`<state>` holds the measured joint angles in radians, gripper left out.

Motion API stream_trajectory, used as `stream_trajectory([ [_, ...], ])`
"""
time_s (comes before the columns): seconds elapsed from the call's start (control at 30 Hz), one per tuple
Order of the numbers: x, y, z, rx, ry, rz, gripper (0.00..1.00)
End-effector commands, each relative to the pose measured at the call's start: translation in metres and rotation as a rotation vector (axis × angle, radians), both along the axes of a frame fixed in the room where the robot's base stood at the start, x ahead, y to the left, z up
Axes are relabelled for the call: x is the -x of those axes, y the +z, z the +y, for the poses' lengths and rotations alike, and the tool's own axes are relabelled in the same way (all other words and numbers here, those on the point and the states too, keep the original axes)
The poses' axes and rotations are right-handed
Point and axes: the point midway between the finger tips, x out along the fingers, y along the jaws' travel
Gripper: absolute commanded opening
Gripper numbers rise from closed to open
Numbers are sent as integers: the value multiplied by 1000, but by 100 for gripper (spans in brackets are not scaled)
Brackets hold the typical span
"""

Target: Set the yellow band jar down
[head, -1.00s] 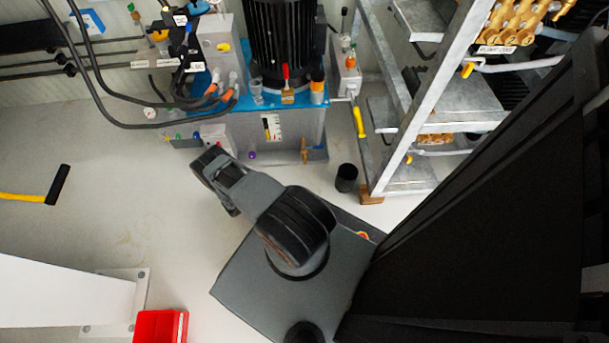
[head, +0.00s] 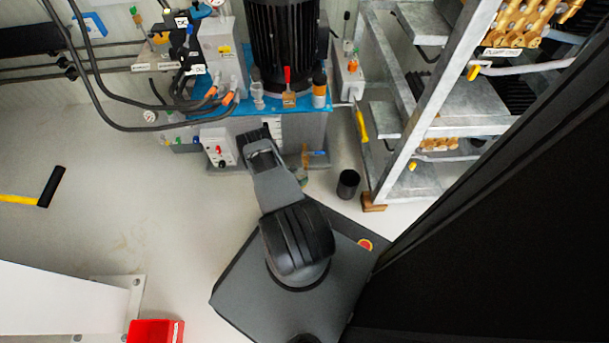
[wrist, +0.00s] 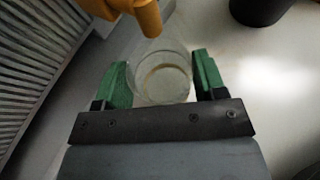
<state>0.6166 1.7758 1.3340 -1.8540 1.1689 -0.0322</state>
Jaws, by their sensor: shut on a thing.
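In the wrist view my gripper (wrist: 163,82) has its green fingers on both sides of a clear glass jar (wrist: 163,88). A faint yellowish ring shows inside or around the jar; I cannot tell whether it is the yellow band. A yellow-orange tap (wrist: 140,15) is just beyond the jar's rim. In the head view my forearm hides most of the gripper. A small greenish, clear patch, likely the jar (head: 301,177), shows beside the forearm, below the brass tap (head: 306,156) of the blue-topped pump unit. Whether the jar touches the floor cannot be told.
A black cup-shaped bin (head: 348,184) stands on the floor right of the jar, also in the wrist view (wrist: 260,8). A metal rack (head: 415,130) stands at right. Small bottles (head: 319,92) stand on the blue top (head: 240,108). The floor at left is mostly clear.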

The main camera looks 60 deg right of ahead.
Motion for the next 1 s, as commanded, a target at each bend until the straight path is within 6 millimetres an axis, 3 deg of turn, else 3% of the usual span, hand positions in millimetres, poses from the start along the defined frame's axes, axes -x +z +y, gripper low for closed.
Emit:
stream_trajectory([
  [0.27,12,-2,-32,0,-7,-1,41],
  [0.37,11,-17,-31,0,-1,0,41],
  [0.8,11,-19,-31,0,-1,0,41],
  [0.83,10,-19,-31,0,-1,0,66],
  [1.0,11,-18,-31,0,-1,0,83],
])
